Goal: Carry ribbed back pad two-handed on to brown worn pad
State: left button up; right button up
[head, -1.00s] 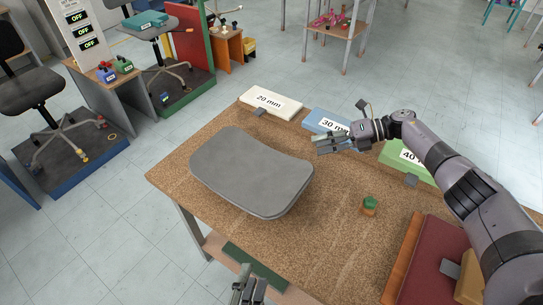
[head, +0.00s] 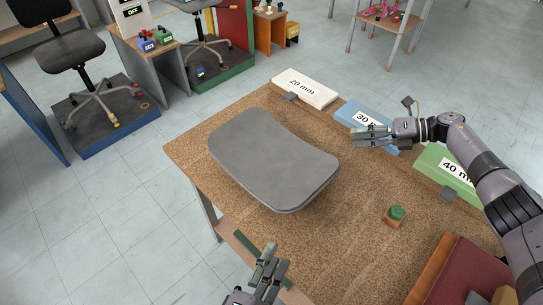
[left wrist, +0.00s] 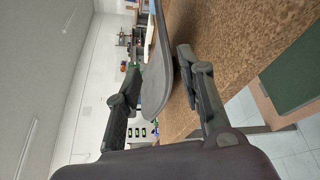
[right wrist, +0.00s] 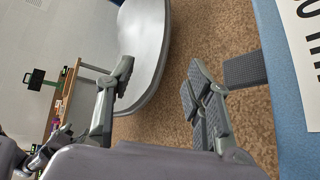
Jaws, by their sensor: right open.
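The grey back pad (head: 273,160), a smooth-looking curved slab from here, lies flat on the cork-topped bench (head: 330,245); no ribs show. My left gripper (head: 268,266) is in front of the bench's near edge, open, short of the pad. In the left wrist view the pad's edge (left wrist: 155,85) appears between its spread fingers. My right gripper (head: 368,136) is open above the bench, right of the pad's far end and apart from it. The right wrist view shows the pad (right wrist: 146,40) ahead of its fingers. I cannot pick out a brown worn pad.
White 20 mm (head: 305,87), blue 30 mm (head: 350,112) and green 40 mm (head: 435,165) blocks line the far edge. A small green-topped block (head: 395,215) and a maroon panel (head: 465,270) stand right. Chairs on platforms (head: 105,120) are back left. Bare cork lies right of the pad.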

aim_at(298, 207)
pick_arm(q)
jog(key=x, duration=1.7)
pick_arm(e)
jog(key=x, duration=1.7)
jog(key=shift+s+a, duration=0.1)
pick_arm(q)
jog(key=shift+c, duration=0.5)
pick_arm(e)
jog(key=shift+c, duration=0.4)
pick_arm(q)
jog(key=c, duration=0.7)
pick_arm(e)
jog(key=c, duration=0.7)
pick_arm(q)
grip_shut()
pick_arm(e)
grip_shut()
jog(key=shift+f, duration=0.1)
